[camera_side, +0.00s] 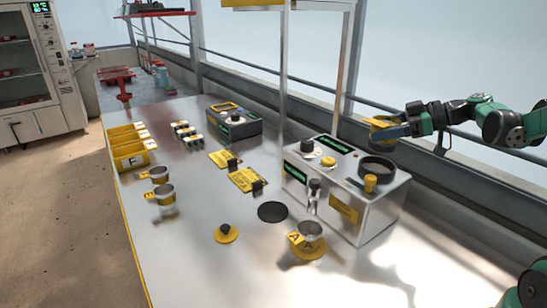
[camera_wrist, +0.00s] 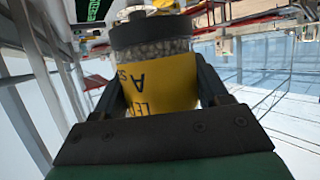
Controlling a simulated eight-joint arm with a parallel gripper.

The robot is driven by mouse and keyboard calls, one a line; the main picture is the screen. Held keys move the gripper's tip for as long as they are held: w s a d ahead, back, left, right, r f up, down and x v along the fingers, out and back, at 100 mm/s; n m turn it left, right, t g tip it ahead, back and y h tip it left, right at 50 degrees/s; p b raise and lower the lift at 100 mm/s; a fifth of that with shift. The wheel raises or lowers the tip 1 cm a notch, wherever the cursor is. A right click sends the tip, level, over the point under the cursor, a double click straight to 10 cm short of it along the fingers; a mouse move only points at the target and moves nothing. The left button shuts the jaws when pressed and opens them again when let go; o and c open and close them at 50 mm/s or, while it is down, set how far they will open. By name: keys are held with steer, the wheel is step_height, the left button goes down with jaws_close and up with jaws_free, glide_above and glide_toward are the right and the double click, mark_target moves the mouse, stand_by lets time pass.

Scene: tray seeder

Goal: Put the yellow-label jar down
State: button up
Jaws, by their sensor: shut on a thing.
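The yellow-label jar (camera_wrist: 158,92) fills the middle of the wrist view, with a dark collar and small pale grains behind its clear wall. Black print on its label reads upside down. My gripper (camera_wrist: 157,75) is shut on the jar, one finger on each side. In the side view my gripper (camera_side: 400,131) holds the jar (camera_side: 381,124) in the air at the right, above and behind the grey seeder box (camera_side: 342,212). The jar is small there and partly hidden by the fingers, so its tilt is hard to tell.
The seeder box has a dark round opening (camera_side: 377,166) and a yellow knob (camera_side: 370,183). A post (camera_side: 284,75) rises behind.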

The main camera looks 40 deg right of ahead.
mark_target(375, 169)
steer(key=shift+f, duration=2.65)
steer(key=o, duration=1.4)
steer(key=shift+f, duration=0.15)
steer(key=shift+c, duration=0.2)
steer(key=shift+v, duration=2.8)
